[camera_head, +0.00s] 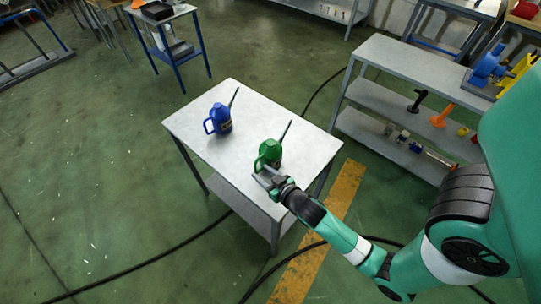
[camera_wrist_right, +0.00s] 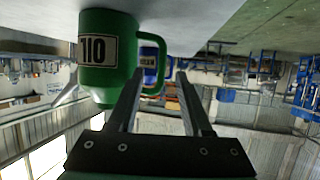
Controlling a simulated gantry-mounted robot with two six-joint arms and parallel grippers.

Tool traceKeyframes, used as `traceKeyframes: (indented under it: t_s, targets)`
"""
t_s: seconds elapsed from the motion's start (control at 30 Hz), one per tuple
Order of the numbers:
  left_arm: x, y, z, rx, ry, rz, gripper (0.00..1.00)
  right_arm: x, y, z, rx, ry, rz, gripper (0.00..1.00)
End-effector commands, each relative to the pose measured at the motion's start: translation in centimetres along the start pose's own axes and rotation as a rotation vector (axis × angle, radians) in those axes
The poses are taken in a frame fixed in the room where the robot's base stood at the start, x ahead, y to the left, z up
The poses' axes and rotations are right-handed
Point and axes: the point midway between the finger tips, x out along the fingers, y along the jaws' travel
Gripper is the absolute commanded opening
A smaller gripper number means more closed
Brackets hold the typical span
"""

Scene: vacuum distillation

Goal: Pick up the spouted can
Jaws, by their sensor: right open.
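Two spouted cans stand upright on the small white table (camera_head: 190,124). The green can (camera_head: 270,154) is near the table's right front side, its thin dark spout pointing up and to the right. The blue can (camera_head: 221,119) stands farther back and to the left. My right gripper (camera_head: 263,178) is open at the green can's near side. In the right wrist view, where the scene appears upside down, the green can (camera_wrist_right: 110,55) and its handle are just beyond the open fingers (camera_wrist_right: 158,78); the blue can (camera_wrist_right: 149,62) shows behind. I cannot tell whether the fingers touch the handle.
A grey shelf unit (camera_head: 400,62) with tools and small items stands to the right of the table. A blue-legged table (camera_head: 180,12) stands at the back left. Dark cables cross the green floor, and a yellow strip (camera_head: 345,190) runs beside the table.

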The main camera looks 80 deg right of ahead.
Motion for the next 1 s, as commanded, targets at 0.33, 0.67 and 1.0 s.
traceKeyframes:
  t_s: [0.33,0.67,1.0]
  targets:
    - [-1.4,0.0,1.3,0.000,0.000,0.000,0.38,4.7,-0.2,0.7,0.000,0.001,0.001,0.50]
    - [-1.4,0.0,1.2,0.000,0.000,0.000,0.38,5.1,-0.2,0.6,0.000,0.000,-0.001,0.41]
    - [-1.4,0.0,1.2,0.000,0.000,0.000,0.38,5.1,-0.2,0.6,0.000,0.000,-0.001,0.00]
